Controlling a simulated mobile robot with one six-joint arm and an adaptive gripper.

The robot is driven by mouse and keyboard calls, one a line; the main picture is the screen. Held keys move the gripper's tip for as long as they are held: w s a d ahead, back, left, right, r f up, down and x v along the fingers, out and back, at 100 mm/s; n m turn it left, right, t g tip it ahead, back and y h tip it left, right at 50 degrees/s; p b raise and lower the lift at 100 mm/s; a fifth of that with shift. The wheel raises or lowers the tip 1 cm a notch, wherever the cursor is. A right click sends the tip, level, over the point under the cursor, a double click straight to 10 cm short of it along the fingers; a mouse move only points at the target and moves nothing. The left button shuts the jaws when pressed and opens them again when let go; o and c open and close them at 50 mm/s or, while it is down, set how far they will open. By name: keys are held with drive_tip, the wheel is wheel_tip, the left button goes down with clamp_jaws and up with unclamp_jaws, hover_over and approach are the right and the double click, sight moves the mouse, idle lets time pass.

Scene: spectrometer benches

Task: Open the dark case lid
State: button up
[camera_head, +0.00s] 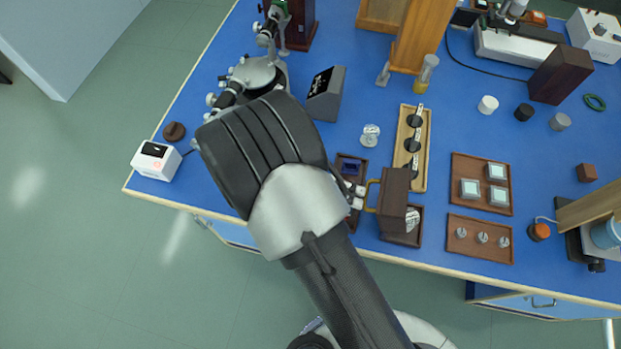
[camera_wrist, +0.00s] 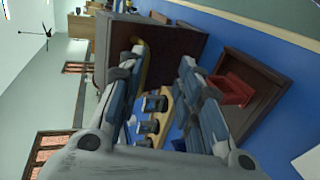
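The dark brown case lid (camera_head: 396,188) stands tilted up on the bench, with a brass handle (camera_head: 371,196) on its left face. A dark case base (camera_head: 402,238) with a silvery piece in it shows at its lower right. In the wrist view the dark lid panel (camera_wrist: 170,50) is ahead, and the brass handle (camera_wrist: 142,66) is close to the left fingertip. My gripper (camera_head: 357,197) is just left of the handle in the head view. Its fingers are apart in the wrist view (camera_wrist: 161,62). Whether a finger touches the handle I cannot tell.
A small dark tray (camera_head: 341,158) lies beside the gripper, partly hidden by my arm. A wooden tray (camera_head: 424,130) with black round pieces lies behind the lid. Two brown trays (camera_head: 455,165) (camera_head: 452,250) lie to the right. The bench front edge is close by.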

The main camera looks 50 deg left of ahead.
drive_tip(key=v, duration=1)
drive_tip(key=shift+r, duration=0.3)
drive_tip(key=shift+s+a, duration=0.1)
drive_tip(key=shift+a, duration=0.1)
drive_tip(key=w+d+r+m+g+y, duration=0.1)
drive_tip(key=w+d+r+g+y, duration=0.25)
drive_tip(key=w+d+r, duration=0.45)
drive_tip(key=w+d+r+m+g+y, duration=0.2)
drive_tip(key=w+d+r+g, duration=0.3)
drive_tip(key=d, duration=0.5)
drive_tip(key=s+d+r+m+t+y, duration=0.1)
drive_tip(key=s+d+r+t+y, duration=0.1)
drive_tip(key=d, duration=0.5)
drive_tip(key=s+d+r+m+t+y, duration=0.1)
drive_tip(key=s+d+r+t+y, duration=0.1)
drive_tip(key=s+d, duration=0.2)
drive_tip(key=s+d+r+m+t+y, duration=0.1)
drive_tip(key=s+d+r+t+y, duration=0.1)
drive_tip(key=d, duration=0.8)
drive_tip(key=shift+s+y, duration=0.35)
drive_tip(key=shift+s, duration=0.15)
